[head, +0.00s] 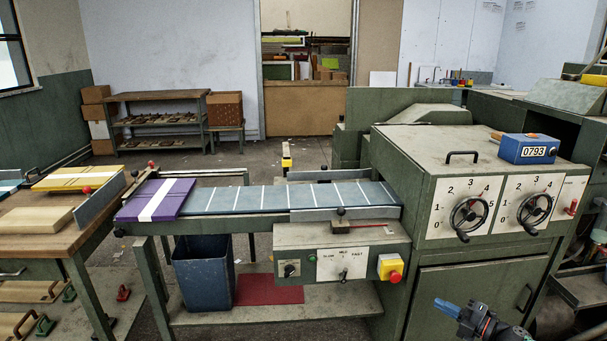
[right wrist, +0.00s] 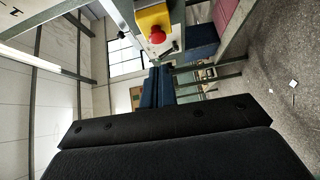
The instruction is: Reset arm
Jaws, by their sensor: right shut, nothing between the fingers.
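My right gripper (head: 447,307) shows at the bottom right of the head view, with blue fingers pointing left. It is in front of the green machine's lower cabinet (head: 468,300) and holds nothing. In the right wrist view its blue fingers (right wrist: 157,78) are close together, with the black gripper body filling the lower part. My left gripper is not in the head view.
A conveyor (head: 265,199) carries a purple board stack with a white stripe (head: 160,200) at its left end. A control box with a red button (head: 394,276) hangs under it. A blue bin (head: 203,272) stands below. A wooden workbench (head: 60,235) is at left.

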